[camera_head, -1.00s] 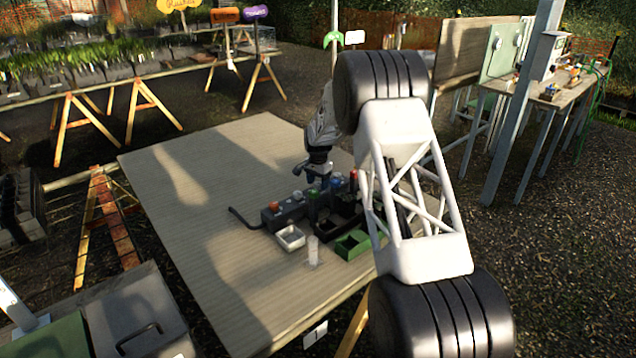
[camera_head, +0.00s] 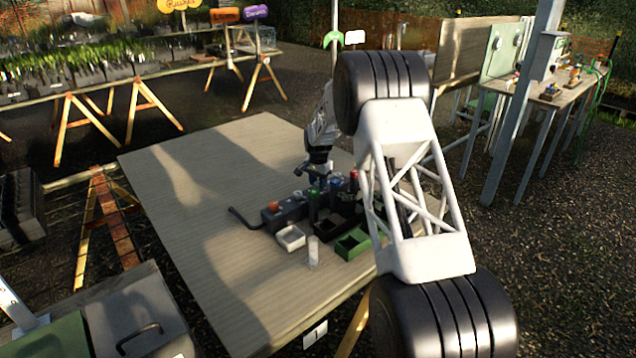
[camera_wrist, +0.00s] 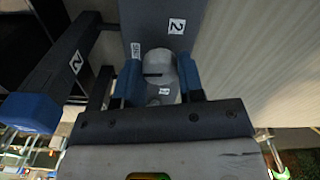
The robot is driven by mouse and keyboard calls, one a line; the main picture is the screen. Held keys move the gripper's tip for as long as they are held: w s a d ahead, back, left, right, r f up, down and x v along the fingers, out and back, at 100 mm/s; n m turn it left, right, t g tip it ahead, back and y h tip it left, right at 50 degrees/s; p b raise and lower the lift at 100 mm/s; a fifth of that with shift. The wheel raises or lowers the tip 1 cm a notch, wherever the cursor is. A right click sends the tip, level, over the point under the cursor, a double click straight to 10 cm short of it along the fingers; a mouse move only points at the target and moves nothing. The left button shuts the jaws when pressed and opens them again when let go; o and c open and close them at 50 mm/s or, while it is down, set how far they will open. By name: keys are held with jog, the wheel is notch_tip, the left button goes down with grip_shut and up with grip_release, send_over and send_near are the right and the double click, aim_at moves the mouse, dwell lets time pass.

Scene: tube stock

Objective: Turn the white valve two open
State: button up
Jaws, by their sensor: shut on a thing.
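The white valve two (camera_wrist: 157,65) is a pale round knob with a dark slot, on a dark grey block (camera_wrist: 158,20) that bears a label "2". In the wrist view my gripper (camera_wrist: 158,78) has its blue-padded fingers on either side of the knob, shut on it. In the head view my gripper (camera_head: 317,172) is low over the back of the dark valve block (camera_head: 283,213). The knob is hard to make out there, and its exact turn angle cannot be told.
An orange knob (camera_head: 273,206) sits on the block's left part. A white tray (camera_head: 290,238), a clear cylinder (camera_head: 313,252) and a green tray (camera_head: 353,244) stand in front. A red-topped item (camera_head: 353,176) is to the right. The table's left side is bare.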

jog(key=n, duration=0.8)
jog(key=shift+n, duration=0.4)
jog(key=n, duration=0.3)
jog(key=shift+n, duration=2.6)
jog(key=o, duration=0.9)
jog(key=shift+r, duration=0.15)
